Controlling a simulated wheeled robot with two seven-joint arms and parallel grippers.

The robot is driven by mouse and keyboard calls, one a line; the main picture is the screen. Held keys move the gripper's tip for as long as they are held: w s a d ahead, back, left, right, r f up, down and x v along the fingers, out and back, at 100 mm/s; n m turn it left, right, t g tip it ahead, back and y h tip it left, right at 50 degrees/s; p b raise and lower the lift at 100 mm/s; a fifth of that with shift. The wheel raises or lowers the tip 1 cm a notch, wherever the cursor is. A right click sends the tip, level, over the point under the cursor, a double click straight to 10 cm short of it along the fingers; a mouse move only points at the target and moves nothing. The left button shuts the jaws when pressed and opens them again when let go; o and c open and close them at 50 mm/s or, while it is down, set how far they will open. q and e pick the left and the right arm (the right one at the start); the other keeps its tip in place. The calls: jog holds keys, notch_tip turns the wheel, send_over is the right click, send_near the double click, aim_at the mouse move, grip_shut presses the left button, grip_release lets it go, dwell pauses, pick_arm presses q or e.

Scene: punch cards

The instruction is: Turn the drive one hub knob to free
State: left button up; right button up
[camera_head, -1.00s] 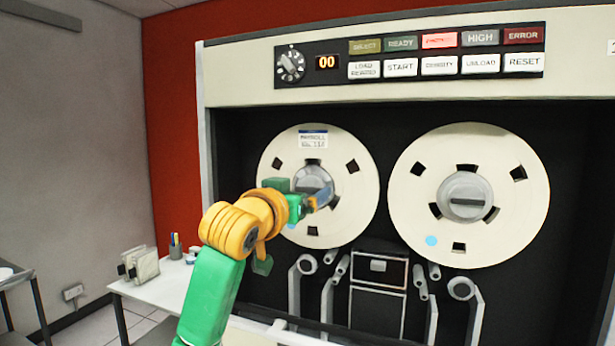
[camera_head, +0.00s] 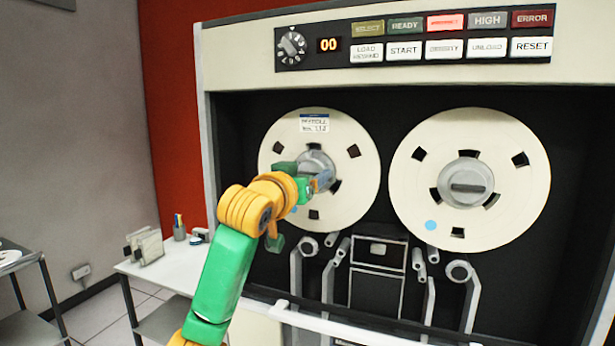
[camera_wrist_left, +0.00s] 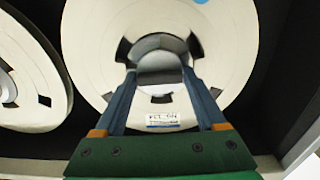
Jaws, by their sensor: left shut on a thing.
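The left tape reel (camera_head: 340,200) is white with a PAYROLL label (camera_head: 314,124) near its top. Its grey hub (camera_head: 316,158) is partly hidden behind my left gripper (camera_head: 324,180). In the left wrist view, the two fingers of my left gripper (camera_wrist_left: 160,80) lie on either side of the grey hub knob (camera_wrist_left: 159,68) and are shut on it. The knob's exact angle is hard to see. The reel label (camera_wrist_left: 162,119) shows upside down between the fingers. My right gripper is in neither view.
A second white reel (camera_head: 510,190) with a grey hub knob (camera_head: 468,188) is on the right. Above is a control panel with a dial (camera_head: 291,45), a 00 display (camera_head: 328,45) and lit buttons. Tape guides (camera_head: 378,255) sit below. A white table (camera_head: 150,272) stands left.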

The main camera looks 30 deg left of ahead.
pick_arm(q)
jog(key=shift+a+f+n+b, duration=0.1)
jog(key=shift+n+b, duration=0.35)
jog(key=shift+n, duration=3.85)
jog(key=shift+f+n+b, duration=0.1)
jog(key=shift+n+b, duration=0.35)
jog(key=shift+n, duration=3.85)
jog(key=shift+f, duration=0.15)
jog(key=o, duration=1.1)
jog(key=shift+o, duration=0.9)
jog(key=shift+s, duration=0.2)
jog(key=b+v, duration=0.4)
jog(key=v, duration=0.3)
jog(key=shift+s+a+n+b, duration=0.2)
jog(key=shift+s+n+b, duration=0.05)
jog(key=shift+n+b, duration=0.1)
